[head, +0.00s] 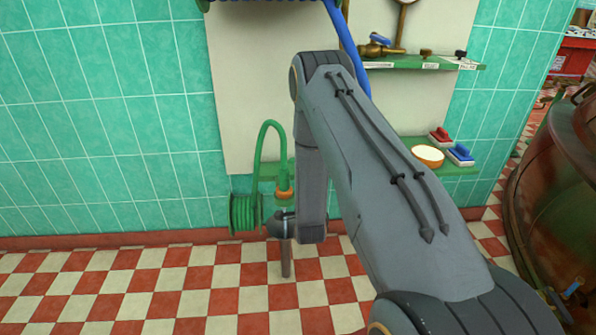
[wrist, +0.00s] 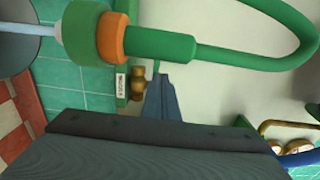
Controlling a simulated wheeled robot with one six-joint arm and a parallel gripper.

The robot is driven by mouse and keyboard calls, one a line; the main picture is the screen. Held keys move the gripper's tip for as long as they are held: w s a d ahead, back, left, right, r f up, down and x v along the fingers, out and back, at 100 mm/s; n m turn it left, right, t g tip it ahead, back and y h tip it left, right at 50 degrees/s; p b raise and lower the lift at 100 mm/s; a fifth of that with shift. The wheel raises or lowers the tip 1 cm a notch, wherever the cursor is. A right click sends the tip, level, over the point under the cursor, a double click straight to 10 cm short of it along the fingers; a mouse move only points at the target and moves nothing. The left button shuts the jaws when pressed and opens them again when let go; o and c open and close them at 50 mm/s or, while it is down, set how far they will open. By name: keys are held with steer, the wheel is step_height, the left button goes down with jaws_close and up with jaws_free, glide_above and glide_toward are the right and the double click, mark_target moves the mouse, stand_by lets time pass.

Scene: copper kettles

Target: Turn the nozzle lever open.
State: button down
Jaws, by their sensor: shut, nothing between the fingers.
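The green nozzle (wrist: 80,32) with its orange collar (wrist: 112,37) lies across the top of the wrist view. In the head view the orange collar (head: 284,192) hangs below the green hose. A thin green piece (wrist: 156,67) juts from under the nozzle and may be the lever. My gripper (wrist: 161,78) is shut and empty, its grey-blue fingertips close to this piece. I cannot tell whether they touch. A pale blue streak (wrist: 28,27) runs from the nozzle's end towards a grey round shape. In the head view my arm hides the fingertips.
The green hose reel (head: 246,212) sits left of the nozzle by the tiled wall. A brass fitting (wrist: 138,83) is behind the fingers. Green shelves (head: 405,63) hold brushes and a bowl (head: 428,156). A large copper kettle (head: 555,190) stands at right. The checkered floor at left is clear.

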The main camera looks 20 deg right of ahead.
steer(key=s+d+r+n+g+y+b, duration=0.2)
steer(key=s+d+r+n+g+y, duration=0.15)
steer(key=s+d+y, duration=0.25)
steer(key=r+b+x, duration=0.1)
steer(key=b+x, duration=0.1)
steer(key=x, duration=1.1)
steer(key=shift+w+n, duration=0.35)
steer(key=shift+w, duration=0.2)
steer(key=shift+r+t, duration=0.1)
steer(key=shift+t, duration=0.25)
